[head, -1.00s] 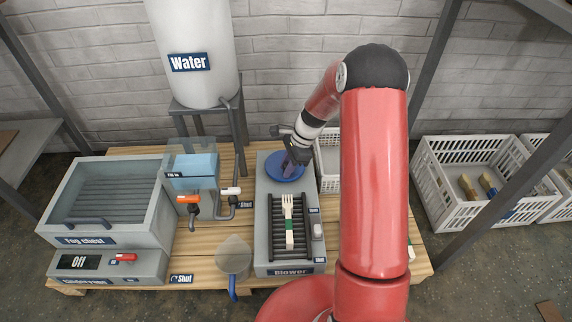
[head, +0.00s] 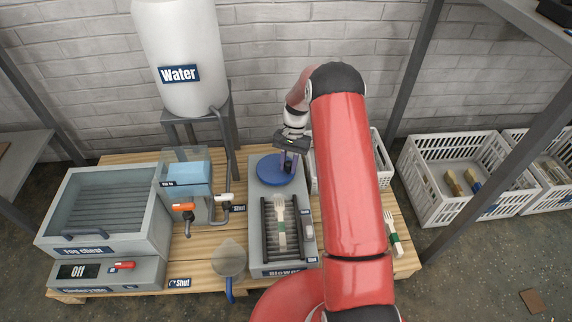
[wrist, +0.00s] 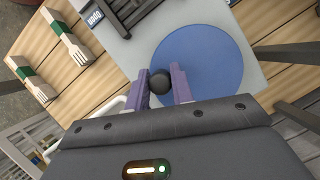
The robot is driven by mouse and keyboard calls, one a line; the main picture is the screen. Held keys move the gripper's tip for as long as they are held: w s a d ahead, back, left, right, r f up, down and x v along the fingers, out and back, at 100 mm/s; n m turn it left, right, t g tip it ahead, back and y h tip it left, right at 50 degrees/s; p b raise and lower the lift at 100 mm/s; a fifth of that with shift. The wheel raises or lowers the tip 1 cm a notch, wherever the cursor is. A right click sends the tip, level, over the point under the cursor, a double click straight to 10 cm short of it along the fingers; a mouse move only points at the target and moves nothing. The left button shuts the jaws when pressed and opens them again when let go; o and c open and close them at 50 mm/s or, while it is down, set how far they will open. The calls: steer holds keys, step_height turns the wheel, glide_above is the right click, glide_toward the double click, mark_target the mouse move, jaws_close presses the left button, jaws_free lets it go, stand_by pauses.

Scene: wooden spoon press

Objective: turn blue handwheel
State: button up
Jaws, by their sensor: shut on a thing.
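The blue handwheel (head: 270,172) is a flat round disc at the back of the grey blower unit (head: 256,225). In the wrist view the blue disc (wrist: 212,62) fills the upper middle. A black ball knob (wrist: 160,82) stands near its edge. My gripper (wrist: 163,86) has its two purple fingers on either side of the knob, shut on it. In the head view my gripper (head: 290,162) is over the right side of the wheel. The blower's label beside the grate is too small to read clearly.
Another fork (head: 391,232) lies on the wooden bench at right. A white crate (head: 380,160) stands close to the right of the wheel. A clear jug (head: 229,257) stands at the front left.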

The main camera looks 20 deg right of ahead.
mark_target(288, 159)
steer(key=n, duration=0.1)
steer(key=w+n+h, duration=0.1)
steer(key=n, duration=0.1)
steer(key=d+n, duration=0.1)
steer(key=shift+w+n+h, duration=0.3)
steer(key=shift+w+h, duration=0.1)
steer(key=n, duration=0.1)
steer(key=w+n+h, duration=0.1)
steer(key=n, duration=0.1)
steer(key=w+n, duration=0.1)
steer(key=shift+d+n+g+h, duration=0.15)
steer(key=shift+n+g+h, duration=0.15)
steer(key=shift+h, duration=0.1)
steer(key=n, duration=0.1)
steer(key=w+n+h, duration=0.1)
steer(key=n, duration=0.2)
steer(key=shift+w+a+n+t+h, duration=0.25)
steer(key=shift+w+n+t+h, duration=0.05)
steer(key=shift+w+t, duration=0.1)
steer(key=shift+w+a+n+t+h+p, duration=0.25)
steer(key=shift+w+n+t+h, duration=0.1)
steer(key=shift+n, duration=0.75)
steer(key=shift+w+a+n+t+h+p, duration=0.15)
steer(key=shift+w+a+n+t+h, duration=0.15)
steer(key=shift+n, duration=0.8)
steer(key=shift+w, duration=0.1)
steer(key=o, duration=1)
steer(key=shift+p+v, duration=0.4)
steer(key=shift+v, duration=3.5)
